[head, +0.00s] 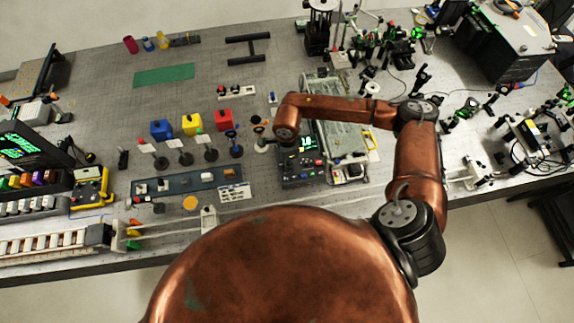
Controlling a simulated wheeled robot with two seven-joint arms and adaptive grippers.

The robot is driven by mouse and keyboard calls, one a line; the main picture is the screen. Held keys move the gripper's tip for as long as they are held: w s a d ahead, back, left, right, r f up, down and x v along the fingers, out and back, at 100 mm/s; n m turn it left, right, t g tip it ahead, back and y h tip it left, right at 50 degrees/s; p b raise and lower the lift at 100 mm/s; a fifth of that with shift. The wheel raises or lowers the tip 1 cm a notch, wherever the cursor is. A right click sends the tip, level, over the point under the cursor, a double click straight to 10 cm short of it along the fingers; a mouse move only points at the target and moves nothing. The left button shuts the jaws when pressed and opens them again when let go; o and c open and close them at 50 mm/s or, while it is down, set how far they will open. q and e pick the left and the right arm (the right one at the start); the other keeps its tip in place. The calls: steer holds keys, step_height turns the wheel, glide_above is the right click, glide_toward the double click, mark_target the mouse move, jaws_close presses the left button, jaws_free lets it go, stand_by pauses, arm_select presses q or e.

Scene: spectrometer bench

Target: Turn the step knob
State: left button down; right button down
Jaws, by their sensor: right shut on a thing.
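A dark control box (300,172) with a lit green display (307,144) stands near the middle of the bench. My right arm reaches over the bench from the right, and its wrist points down at the left part of this box. My right gripper (289,149) is small and dark here, mostly under the wrist, and is shut at the box's top. The step knob is hidden by the gripper and wrist, so its setting cannot be seen. My left gripper is not in view.
A metal-framed unit (342,125) stands just right of the box, under my forearm. Several posts on round bases (237,151) stand to the left, with a long grey rail (187,183) in front. A green mat (164,75) lies at the back left, with bare bench around it.

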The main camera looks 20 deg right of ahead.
steer(key=m+b, duration=0.3)
steer(key=m, duration=0.1)
steer(key=shift+m, duration=0.4)
stand_by(0.4)
steer(key=c, duration=1.9)
jaws_free()
steer(key=shift+r, duration=0.15)
step_height(320, 180, up, 12)
steer(key=shift+f, duration=0.15)
